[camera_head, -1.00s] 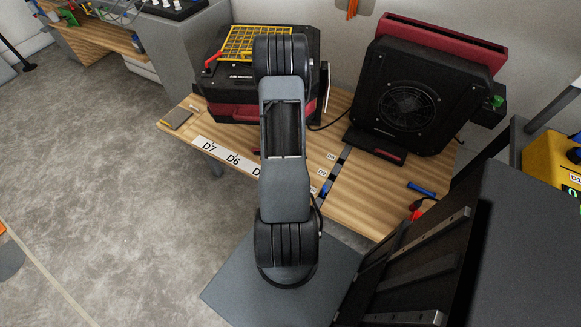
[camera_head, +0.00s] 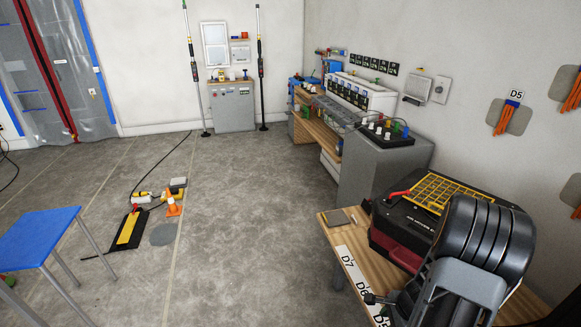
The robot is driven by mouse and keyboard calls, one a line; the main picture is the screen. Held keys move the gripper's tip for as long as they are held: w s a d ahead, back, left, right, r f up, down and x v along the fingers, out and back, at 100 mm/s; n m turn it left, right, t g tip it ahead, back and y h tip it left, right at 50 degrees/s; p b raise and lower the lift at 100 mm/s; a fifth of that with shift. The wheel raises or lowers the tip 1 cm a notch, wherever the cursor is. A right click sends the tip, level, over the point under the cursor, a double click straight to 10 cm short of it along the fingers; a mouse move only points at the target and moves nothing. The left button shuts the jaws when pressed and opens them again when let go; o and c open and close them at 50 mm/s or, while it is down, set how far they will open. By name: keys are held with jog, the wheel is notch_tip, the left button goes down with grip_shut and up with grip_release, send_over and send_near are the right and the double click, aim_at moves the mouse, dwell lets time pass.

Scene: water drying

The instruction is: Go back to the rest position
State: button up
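Part of my arm, a black ribbed joint and a grey link, fills the lower right corner in the head view. I cannot make out my gripper's fingers; the end of the arm is hidden or out of frame. Beside the arm is a black and dark red machine (camera_head: 396,250) with a yellow grid (camera_head: 441,190) on top.
A grey cabinet (camera_head: 375,190) and a workbench run along the right wall. A blue table (camera_head: 38,235) stands at left. An orange cone (camera_head: 172,205) and a black-yellow floor piece (camera_head: 128,230) lie on the floor. The middle floor is clear.

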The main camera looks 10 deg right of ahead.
jog(key=a+r+n+p, duration=0.1)
jog(key=a+r+n, duration=0.5)
jog(key=r, duration=0.4)
jog(key=a+r+n+t+h+p, duration=0.1)
jog(key=a+r+n+p, duration=0.1)
jog(key=a+r+n, duration=0.5)
jog(key=a+r+n+h+p, duration=0.1)
jog(key=a+r+n, duration=0.5)
jog(key=r, duration=0.7)
jog(key=shift+a+r+n+t+p, duration=0.25)
jog(key=shift+r+n+t+p, duration=0.2)
jog(key=shift+n, duration=0.35)
jog(key=shift+f, duration=0.1)
